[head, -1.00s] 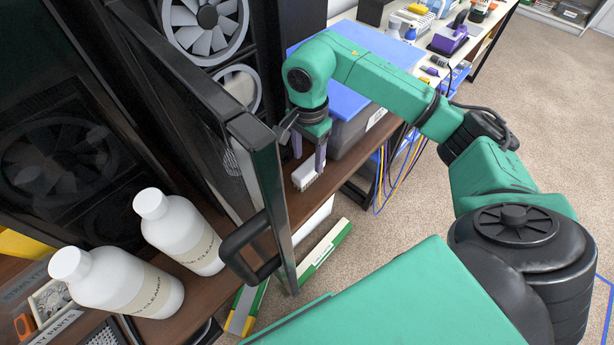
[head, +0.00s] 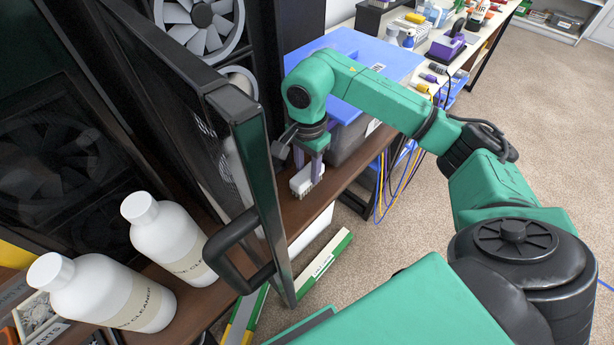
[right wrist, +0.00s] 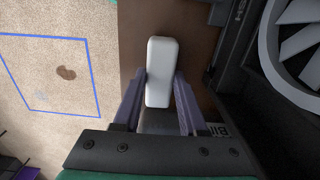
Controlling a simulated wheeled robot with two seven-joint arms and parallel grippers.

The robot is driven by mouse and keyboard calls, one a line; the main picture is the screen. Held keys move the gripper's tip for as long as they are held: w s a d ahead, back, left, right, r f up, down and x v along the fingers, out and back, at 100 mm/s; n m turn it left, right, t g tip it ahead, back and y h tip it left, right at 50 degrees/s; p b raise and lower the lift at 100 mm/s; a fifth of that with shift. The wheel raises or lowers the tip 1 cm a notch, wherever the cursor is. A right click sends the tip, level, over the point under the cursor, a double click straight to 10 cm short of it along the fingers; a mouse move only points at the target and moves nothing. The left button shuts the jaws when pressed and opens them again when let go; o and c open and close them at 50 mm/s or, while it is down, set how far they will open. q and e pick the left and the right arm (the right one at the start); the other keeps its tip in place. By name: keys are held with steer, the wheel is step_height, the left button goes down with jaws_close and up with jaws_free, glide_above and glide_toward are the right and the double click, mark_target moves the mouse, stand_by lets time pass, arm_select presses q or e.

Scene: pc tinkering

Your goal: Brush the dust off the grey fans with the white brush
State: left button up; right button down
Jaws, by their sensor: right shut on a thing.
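My right gripper (head: 308,163) is shut on the white brush (head: 304,183), low by the brown wooden surface. Whether the brush touches the wood I cannot tell. In the right wrist view the brush (right wrist: 161,70) sits between the purple fingers (right wrist: 162,88). One grey fan (head: 200,28) is in the black PC case at the upper left, and a second grey fan (head: 240,80) below it is partly hidden by the open door. A fan (right wrist: 298,45) also shows at the right of the wrist view, apart from the brush. Dust is too small to tell. My left gripper is not in view.
The open black-framed door (head: 252,165) with its handle stands left of my right gripper. Two white cleaner bottles (head: 165,240) (head: 100,290) stand at the lower left. A grey box with a blue lid (head: 355,60) is right behind the gripper.

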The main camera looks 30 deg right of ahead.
mark_target(307, 172)
steer(key=shift+r, duration=0.1)
step_height(307, 172, up, 10)
steer(key=p, duration=0.7)
stand_by(0.5)
stand_by(1.4)
